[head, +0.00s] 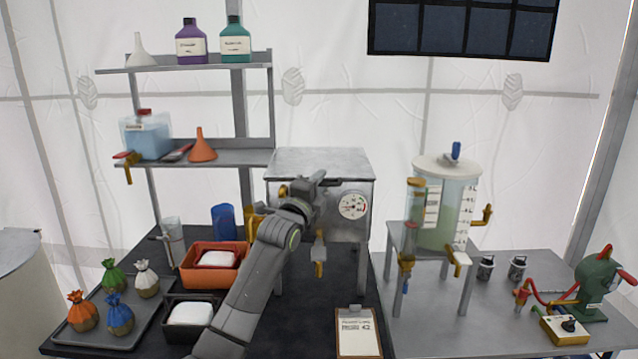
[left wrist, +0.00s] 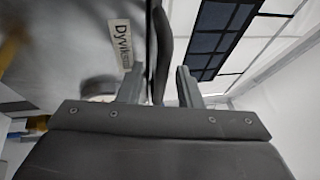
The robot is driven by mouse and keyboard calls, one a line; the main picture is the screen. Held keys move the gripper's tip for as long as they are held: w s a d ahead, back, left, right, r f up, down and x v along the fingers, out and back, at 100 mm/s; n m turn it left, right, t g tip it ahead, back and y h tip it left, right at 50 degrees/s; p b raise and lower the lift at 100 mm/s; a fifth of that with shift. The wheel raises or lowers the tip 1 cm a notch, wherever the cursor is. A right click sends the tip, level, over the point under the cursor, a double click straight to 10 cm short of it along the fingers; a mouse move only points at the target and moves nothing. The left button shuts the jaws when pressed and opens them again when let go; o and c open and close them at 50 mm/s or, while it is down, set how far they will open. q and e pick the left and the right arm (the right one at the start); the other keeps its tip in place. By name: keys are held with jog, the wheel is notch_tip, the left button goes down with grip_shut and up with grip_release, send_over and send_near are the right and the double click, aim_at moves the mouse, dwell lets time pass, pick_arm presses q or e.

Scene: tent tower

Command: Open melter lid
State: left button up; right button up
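The melter (head: 322,165) is a grey metal box with a round dial on its front, standing on the dark table. Its lid (head: 320,158) looks flat and closed. My left gripper (head: 316,181) is in front of the box, and my arm hides part of its front. In the left wrist view the two fingers of my left gripper (left wrist: 160,88) stand apart. A dark curved bar, seemingly the lid handle (left wrist: 160,45), runs between them; a gap shows beside the right finger. The labelled metal face (left wrist: 75,45) fills the left of that view. My right gripper is not in view.
A shelf rack (head: 200,157) with bottles and funnels stands left of the melter. An orange bin (head: 200,281), a tray of small sacks (head: 78,338) and a clipboard (head: 358,333) are on the table. A tank (head: 455,195) on a stand is at right.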

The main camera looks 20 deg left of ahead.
pick_arm(q)
jog(key=shift+c, duration=0.4)
grip_shut()
jog(key=shift+w+r, duration=0.1)
jog(key=shift+r, duration=0.05)
